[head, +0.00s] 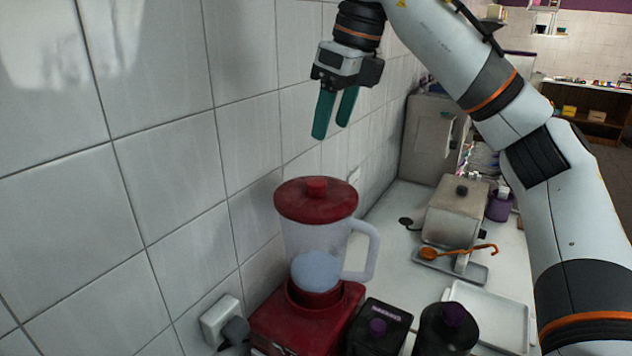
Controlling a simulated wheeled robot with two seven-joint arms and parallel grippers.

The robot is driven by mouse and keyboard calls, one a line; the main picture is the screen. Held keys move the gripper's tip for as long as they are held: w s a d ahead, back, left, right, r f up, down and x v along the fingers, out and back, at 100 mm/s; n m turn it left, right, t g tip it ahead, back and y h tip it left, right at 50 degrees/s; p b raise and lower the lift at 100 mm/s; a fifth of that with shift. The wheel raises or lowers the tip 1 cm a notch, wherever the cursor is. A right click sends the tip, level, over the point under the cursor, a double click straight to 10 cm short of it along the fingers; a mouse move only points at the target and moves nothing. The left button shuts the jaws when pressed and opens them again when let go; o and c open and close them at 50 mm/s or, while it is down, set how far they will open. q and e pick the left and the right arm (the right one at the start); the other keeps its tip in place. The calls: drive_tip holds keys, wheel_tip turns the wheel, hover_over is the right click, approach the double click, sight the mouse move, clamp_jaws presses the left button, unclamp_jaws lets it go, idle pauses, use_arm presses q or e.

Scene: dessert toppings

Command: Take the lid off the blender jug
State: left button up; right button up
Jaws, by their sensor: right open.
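The blender jug (302,238) is translucent with a pale handle on its right side. It stands upright on a red blender base (270,328). The fingers are apart and empty, clear of the lid. My left gripper is not in view.
A tiled wall (170,150) stands close on the left.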

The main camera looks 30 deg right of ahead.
hover_over(317, 180)
drive_tip(key=s, duration=0.2)
wheel_tip(317, 180, down, 5)
drive_tip(key=shift+d+f, duration=0.1)
drive_tip(key=shift+d, duration=0.05)
drive_tip(key=shift+w+f, duration=0.25)
drive_tip(key=shift+f, duration=0.1)
drive_tip(key=shift+w+d+f, duration=0.1)
drive_tip(key=shift+w+f, duration=0.05)
drive_tip(key=shift+f, duration=0.1)
drive_tip(key=x, duration=0.1)
drive_tip(key=p+x, duration=0.1)
drive_tip(key=x, duration=0.2)
drive_tip(key=shift+d+f+p, duration=0.15)
drive_tip(key=shift+p, duration=0.15)
drive_tip(key=shift+f, duration=0.35)
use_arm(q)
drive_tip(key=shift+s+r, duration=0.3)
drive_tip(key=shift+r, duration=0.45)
use_arm(e)
drive_tip(key=shift+w, duration=0.1)
drive_tip(key=shift+c, duration=0.3)
